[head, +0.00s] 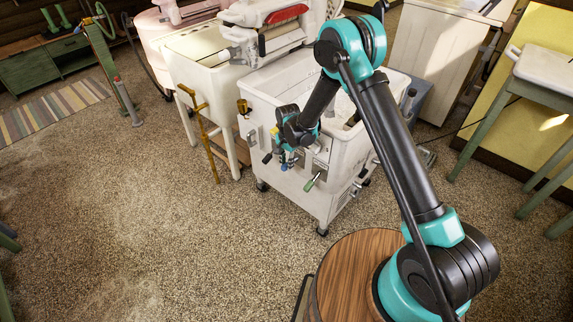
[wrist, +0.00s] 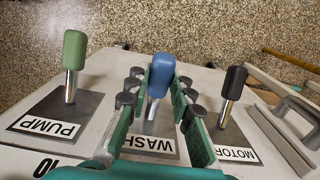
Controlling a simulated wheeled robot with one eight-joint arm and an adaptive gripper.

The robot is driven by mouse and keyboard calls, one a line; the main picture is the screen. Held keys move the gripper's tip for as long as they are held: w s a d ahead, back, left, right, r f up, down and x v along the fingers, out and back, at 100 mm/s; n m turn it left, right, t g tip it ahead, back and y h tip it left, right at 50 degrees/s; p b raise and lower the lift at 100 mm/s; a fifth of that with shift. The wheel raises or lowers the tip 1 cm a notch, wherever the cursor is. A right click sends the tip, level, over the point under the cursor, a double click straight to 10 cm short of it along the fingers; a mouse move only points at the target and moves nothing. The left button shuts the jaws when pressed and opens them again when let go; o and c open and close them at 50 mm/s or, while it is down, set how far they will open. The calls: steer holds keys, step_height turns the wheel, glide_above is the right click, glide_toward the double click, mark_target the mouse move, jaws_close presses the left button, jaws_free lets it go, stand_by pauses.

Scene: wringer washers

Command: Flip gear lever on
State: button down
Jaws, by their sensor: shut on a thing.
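The white wringer washer (head: 262,95) stands in the middle of the head view, with its control levers on the side facing me. In the wrist view, a lever with a blue knob (wrist: 161,74) rises from a metal plate labelled WASH. My gripper (wrist: 160,84) has its green fingers on both sides of this lever, shut on it just at and below the knob. In the head view my gripper (head: 285,160) is at the washer's front panel and partly hides the levers there. The lever's base is partly hidden by the fingers.
A green-knobbed lever (wrist: 74,52) labelled PUMP stands to the left in the wrist view. A black-knobbed lever (wrist: 234,84) labelled MOTOR stands close to the right finger. A wooden barrel top (head: 345,262) is nearer me. The floor at left is open.

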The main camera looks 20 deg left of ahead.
steer(key=shift+w+r+g, duration=0.1)
steer(key=shift+r+g, duration=0.25)
steer(key=shift+g, duration=0.05)
steer(key=c, duration=1.3)
jaws_free()
steer(key=r, duration=0.4)
steer(key=w+r, duration=0.1)
steer(key=r, duration=0.7)
steer(key=shift+w+d, duration=0.2)
steer(key=shift+d, duration=0.1)
steer(key=shift+f, duration=0.1)
